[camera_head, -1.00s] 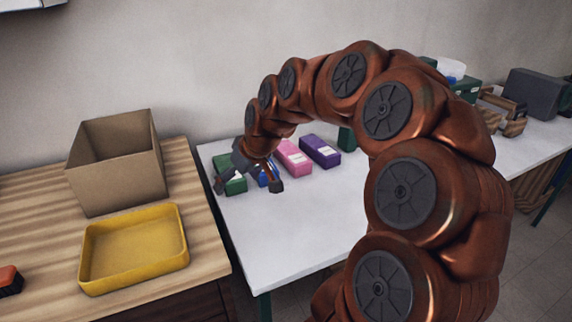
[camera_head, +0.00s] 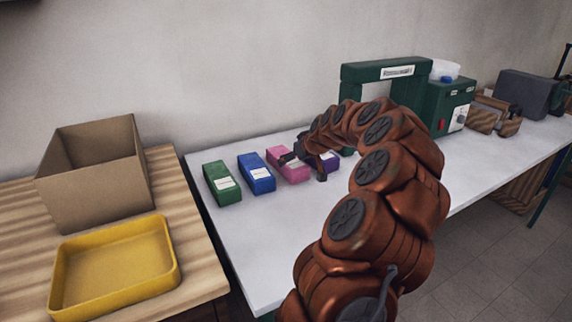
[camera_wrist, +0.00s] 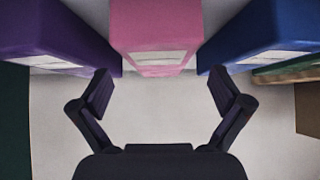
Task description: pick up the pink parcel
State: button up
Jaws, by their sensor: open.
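The pink parcel (camera_head: 288,163) lies on the white table, third from the left in a row of parcels, with a white label on its near end. In the wrist view the pink parcel (camera_wrist: 156,28) is at the top centre, just beyond my fingertips. My gripper (camera_head: 305,166) is open and empty, at the near right side of the pink parcel in the head view. In the wrist view my gripper's two fingers (camera_wrist: 161,94) are spread wider than the parcel, with bare table between them. Whether they touch anything cannot be told.
A blue parcel (camera_head: 257,174) and a purple parcel (camera_head: 329,161) flank the pink one closely. A green parcel (camera_head: 222,184) lies further left. A green frame (camera_head: 386,70) stands behind. A cardboard box (camera_head: 95,185) and yellow tray (camera_head: 115,290) stand on the wooden table. The white table's front is clear.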

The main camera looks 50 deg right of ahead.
aim_at(290, 163)
jog(key=shift+x, duration=2.5)
jog(key=c, duration=1.5)
